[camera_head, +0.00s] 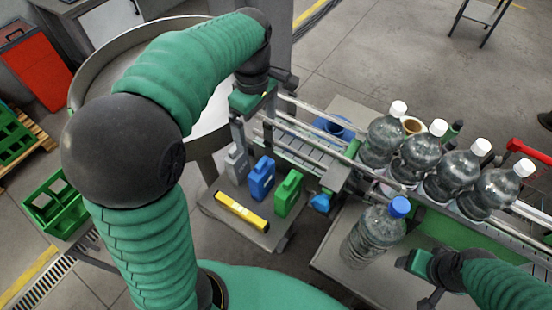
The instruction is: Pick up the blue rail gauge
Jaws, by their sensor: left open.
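The blue rail gauge (262,178) stands upright on a small grey stand, between a grey gauge (236,163) and a green gauge (288,193) of like shape. My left gripper (262,112) is open and empty. In the picture it is above the blue gauge, over the near end of the conveyor, and apart from the gauge. My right gripper (418,264) is at the lower right, beside a bottle with a blue cap; its fingers do not show clearly.
A yellow bar (242,211) lies in front of the gauges on the stand (216,211). The conveyor rails (310,150) run behind them. Several white-capped bottles (434,160) line the conveyor at right. A blue-capped bottle (374,238) stands nearer. A round table (88,78) is at left.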

